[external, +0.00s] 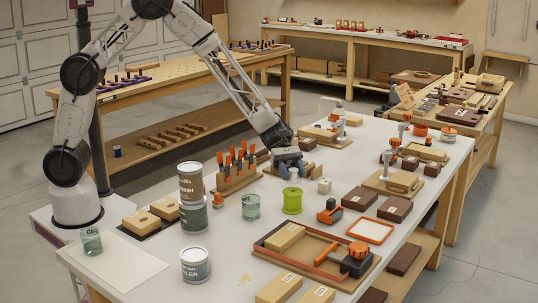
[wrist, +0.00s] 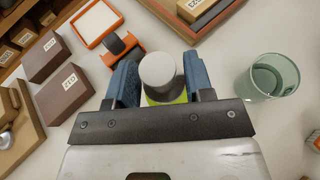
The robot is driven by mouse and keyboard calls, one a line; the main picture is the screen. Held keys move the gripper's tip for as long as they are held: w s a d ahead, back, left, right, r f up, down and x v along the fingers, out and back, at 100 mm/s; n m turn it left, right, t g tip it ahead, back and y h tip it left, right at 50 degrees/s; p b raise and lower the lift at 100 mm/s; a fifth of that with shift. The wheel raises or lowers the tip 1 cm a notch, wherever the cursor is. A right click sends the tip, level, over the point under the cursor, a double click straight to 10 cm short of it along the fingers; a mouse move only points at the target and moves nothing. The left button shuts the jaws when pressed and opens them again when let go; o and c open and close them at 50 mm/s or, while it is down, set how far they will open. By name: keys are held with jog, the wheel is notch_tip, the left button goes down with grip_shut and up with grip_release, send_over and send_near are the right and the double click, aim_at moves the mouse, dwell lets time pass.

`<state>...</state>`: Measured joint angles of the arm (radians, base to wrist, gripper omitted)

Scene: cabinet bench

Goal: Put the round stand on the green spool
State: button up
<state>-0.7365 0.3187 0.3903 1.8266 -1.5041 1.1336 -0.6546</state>
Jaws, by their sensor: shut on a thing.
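My gripper (external: 288,168) points down over the bench, and its two blue fingers show in the wrist view (wrist: 161,88). It is shut on the round stand (wrist: 160,70), a grey disc-topped piece between the fingers. The green spool (external: 292,202) stands upright on the white bench, just below my gripper in the external view. In the wrist view a strip of the green spool (wrist: 166,101) shows under the stand; the rest is hidden. I cannot tell whether stand and spool touch. The stand is hard to make out in the external view.
A green-tinted glass (external: 251,206) stands left of the spool; an orange-and-black tool (external: 329,212) lies to its right. A rack with orange-handled tools (external: 236,170) and stacked cans (external: 192,200) stand further left. A wooden orange-edged tray (external: 318,255) lies in front.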

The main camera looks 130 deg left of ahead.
aim_at(292, 180)
jog(key=shift+f, duration=1.65)
jog(key=shift+f, duration=0.1)
jog(key=o, duration=0.9)
jog(key=shift+s+r, duration=0.1)
jog(key=shift+r, duration=0.1)
jog(key=v, duration=1.2)
